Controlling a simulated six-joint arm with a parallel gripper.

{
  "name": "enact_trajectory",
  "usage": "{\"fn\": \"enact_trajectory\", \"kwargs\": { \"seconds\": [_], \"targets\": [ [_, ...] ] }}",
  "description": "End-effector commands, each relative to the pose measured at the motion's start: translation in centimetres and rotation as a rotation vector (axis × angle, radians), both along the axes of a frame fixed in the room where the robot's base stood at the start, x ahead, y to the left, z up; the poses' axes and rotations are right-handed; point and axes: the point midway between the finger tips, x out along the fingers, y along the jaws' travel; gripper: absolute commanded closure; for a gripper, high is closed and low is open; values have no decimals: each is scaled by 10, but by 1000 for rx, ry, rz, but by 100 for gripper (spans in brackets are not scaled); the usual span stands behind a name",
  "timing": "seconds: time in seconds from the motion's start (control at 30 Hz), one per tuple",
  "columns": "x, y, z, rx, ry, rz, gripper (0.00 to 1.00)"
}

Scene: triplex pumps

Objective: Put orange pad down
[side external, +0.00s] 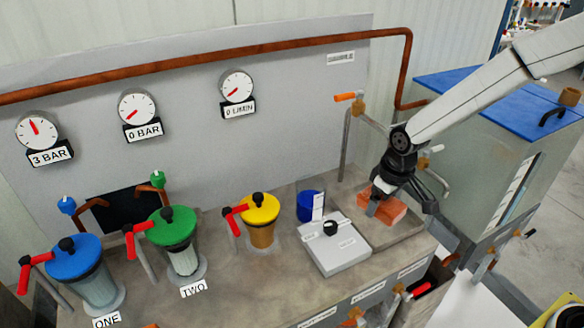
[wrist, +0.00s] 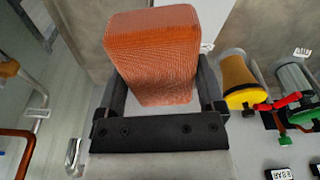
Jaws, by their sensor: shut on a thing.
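The orange pad (side external: 388,212) is a thick, textured block. My gripper (side external: 398,198) points down over the right part of the bench and is shut on the pad. In the wrist view the pad (wrist: 152,58) sits between the two dark fingers and sticks out beyond them. The pad is low over a shallow basin (side external: 402,238) in the bench top. I cannot tell whether its underside touches the basin.
A grey box with a black knob (side external: 345,252) and a blue cup (side external: 307,206) stand left of the pad. Yellow (side external: 260,210), green (side external: 172,228) and blue (side external: 75,262) lidded vessels stand farther left. A tap with an orange handle (side external: 346,97) rises behind the pad. A blue-topped tank (side external: 450,90) is at right.

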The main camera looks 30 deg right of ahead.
Motion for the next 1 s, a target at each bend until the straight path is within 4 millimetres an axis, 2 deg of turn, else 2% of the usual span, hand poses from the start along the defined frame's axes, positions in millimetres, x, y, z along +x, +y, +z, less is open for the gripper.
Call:
{"fn": "enact_trajectory", "kwargs": {
  "seconds": [0.03,0.1,0.3,1.0],
  "targets": [
    [-5,-14,3,1,-3,-58,80],
    [-11,-28,6,3,-4,-121,80],
    [-23,-50,9,5,-8,-226,80],
    [-25,-53,9,5,-7,-243,80]
  ]
}}
